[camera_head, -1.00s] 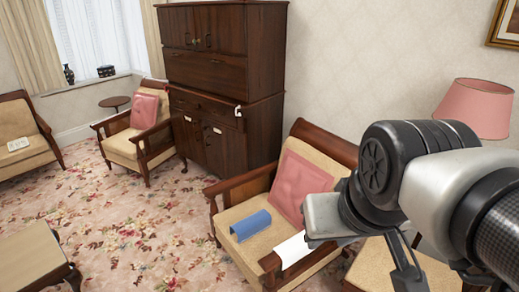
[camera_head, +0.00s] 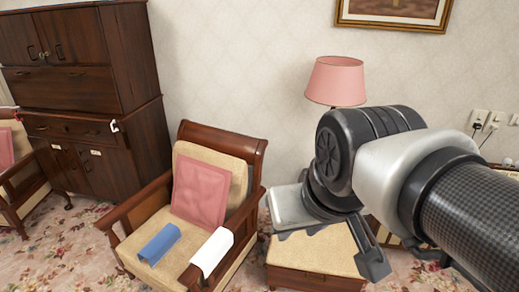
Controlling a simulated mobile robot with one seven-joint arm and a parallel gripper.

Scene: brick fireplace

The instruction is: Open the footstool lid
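A low footstool with a padded beige top (camera_head: 318,256) stands at the bottom centre, right of the armchair. Its top lies flat and looks closed; my arm covers its upper right part, and the picture's bottom edge cuts off its front. My gripper (camera_head: 335,236) is in front of the footstool in the picture. I see nothing held in it. Its fingertips are seen at a poor angle, so its opening is unclear, and I cannot tell its height above the top.
A wooden armchair (camera_head: 241,170) with a pink cushion (camera_head: 198,192), a blue cloth (camera_head: 159,244) and a white cloth (camera_head: 212,252) stands close left of the footstool. A dark cabinet (camera_head: 140,60) is behind it. A pink lamp (camera_head: 336,80) stands behind my arm. Floral carpet shows at lower left.

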